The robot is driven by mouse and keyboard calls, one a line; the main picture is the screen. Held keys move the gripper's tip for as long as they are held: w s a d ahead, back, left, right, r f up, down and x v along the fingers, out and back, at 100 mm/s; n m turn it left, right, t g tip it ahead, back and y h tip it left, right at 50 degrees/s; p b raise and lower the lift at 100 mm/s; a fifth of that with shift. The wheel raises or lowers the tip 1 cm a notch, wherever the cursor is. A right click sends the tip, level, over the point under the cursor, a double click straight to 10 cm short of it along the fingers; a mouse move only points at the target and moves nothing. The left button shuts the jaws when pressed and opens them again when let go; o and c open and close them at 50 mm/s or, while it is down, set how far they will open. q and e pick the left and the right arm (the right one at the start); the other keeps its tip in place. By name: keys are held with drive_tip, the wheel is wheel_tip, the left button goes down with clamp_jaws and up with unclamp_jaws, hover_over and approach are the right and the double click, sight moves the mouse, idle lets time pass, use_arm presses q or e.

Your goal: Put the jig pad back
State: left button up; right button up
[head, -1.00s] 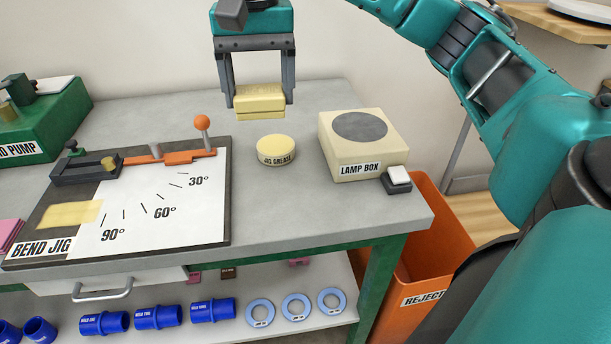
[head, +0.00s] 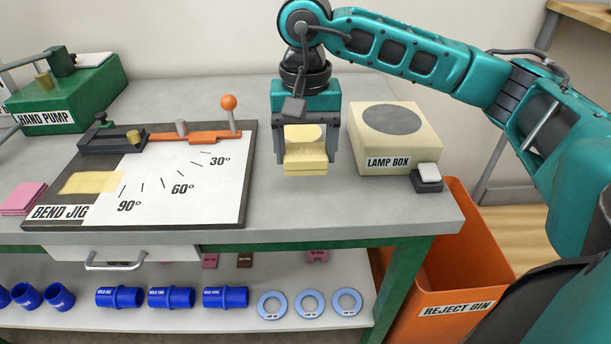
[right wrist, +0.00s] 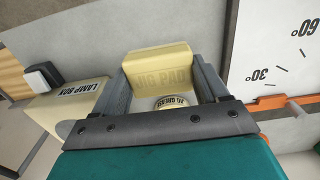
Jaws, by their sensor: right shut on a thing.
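The cream jig pad (head: 305,162) is held between the fingers of my right gripper (head: 305,150), over the bench between the bend jig and the lamp box. In the right wrist view the pad (right wrist: 160,70) shows its "JIG PAD" lettering. The bend jig (head: 215,205) lies left of the gripper, with a flat yellowish patch (head: 92,182) on its dark left part. The jig grease tin (right wrist: 174,101) shows between the fingers, partly hidden by the gripper and pad. My left gripper is not in view.
The lamp box (head: 420,153) stands close right of the gripper, with a small white-topped switch (head: 427,176) in front. Pink pads (head: 22,198) lie at the far left. The bench front between jig and switch is clear.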

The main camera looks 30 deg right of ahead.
sight(305, 150)
drive_tip(key=shift+f, duration=2.85)
drive_tip(key=shift+f+b, duration=0.15)
drive_tip(key=shift+b, duration=0.2)
drive_tip(key=o, duration=0.9)
drive_tip(key=shift+o, duration=0.2)
drive_tip(key=shift+r+p, duration=0.3)
wheel_tip(305, 150, up, 12)
drive_tip(key=shift+f+p, duration=0.1)
drive_tip(key=shift+p, duration=0.25)
